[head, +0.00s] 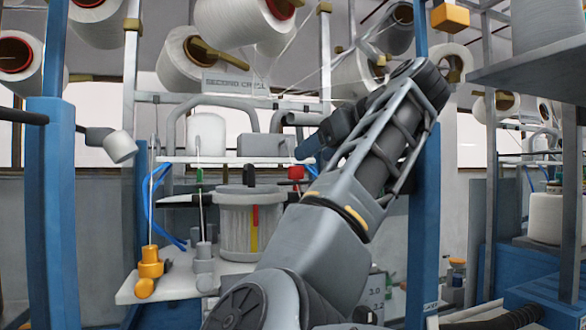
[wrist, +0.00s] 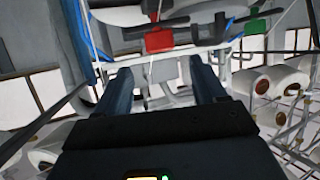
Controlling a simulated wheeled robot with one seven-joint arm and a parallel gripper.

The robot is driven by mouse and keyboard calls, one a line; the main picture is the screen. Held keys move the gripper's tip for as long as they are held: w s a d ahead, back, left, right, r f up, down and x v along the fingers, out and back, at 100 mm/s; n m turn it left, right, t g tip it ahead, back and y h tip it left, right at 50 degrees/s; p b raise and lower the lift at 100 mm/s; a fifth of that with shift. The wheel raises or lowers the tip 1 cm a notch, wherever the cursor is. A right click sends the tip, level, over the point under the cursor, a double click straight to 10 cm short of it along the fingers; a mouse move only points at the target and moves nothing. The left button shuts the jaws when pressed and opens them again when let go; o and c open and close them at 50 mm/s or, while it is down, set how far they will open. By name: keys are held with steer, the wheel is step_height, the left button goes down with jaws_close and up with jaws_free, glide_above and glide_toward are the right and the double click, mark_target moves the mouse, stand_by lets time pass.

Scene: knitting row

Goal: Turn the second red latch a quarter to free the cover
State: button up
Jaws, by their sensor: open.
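A small red piece (head: 296,172), possibly one of the red latches, hangs below the white bar, right of the grey-lidded drum (head: 249,195). A red block, likely the same piece, shows in the wrist view (wrist: 158,41), beyond and between my fingertips. My gripper (head: 308,147) is just above and right of the red piece in the head view. In the wrist view my gripper (wrist: 160,80) has its two dark blue fingers spread, with nothing held between them. I cannot tell which red part is the second latch, or which part is the cover.
A green piece (head: 199,175) hangs left of the drum. A white cylinder (head: 206,135) and a grey block (head: 262,146) stand on the bar. Blue posts (head: 55,200) flank the machine. Yarn cones (head: 190,60) and thin threads hang above. An orange fitting (head: 150,262) stands at lower left.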

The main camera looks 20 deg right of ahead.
mark_target(297, 167)
steer(key=p+x, duration=0.2)
steer(key=x, duration=0.4)
steer(key=shift+w+a+f, duration=0.1)
steer(key=shift+a, duration=0.1)
steer(key=shift+w+a+f, duration=0.2)
steer(key=shift+w+f, duration=0.2)
steer(key=shift+w, duration=0.2)
steer(key=shift+c, duration=0.3)
steer(key=c, duration=0.9)
steer(key=shift+d, duration=0.1)
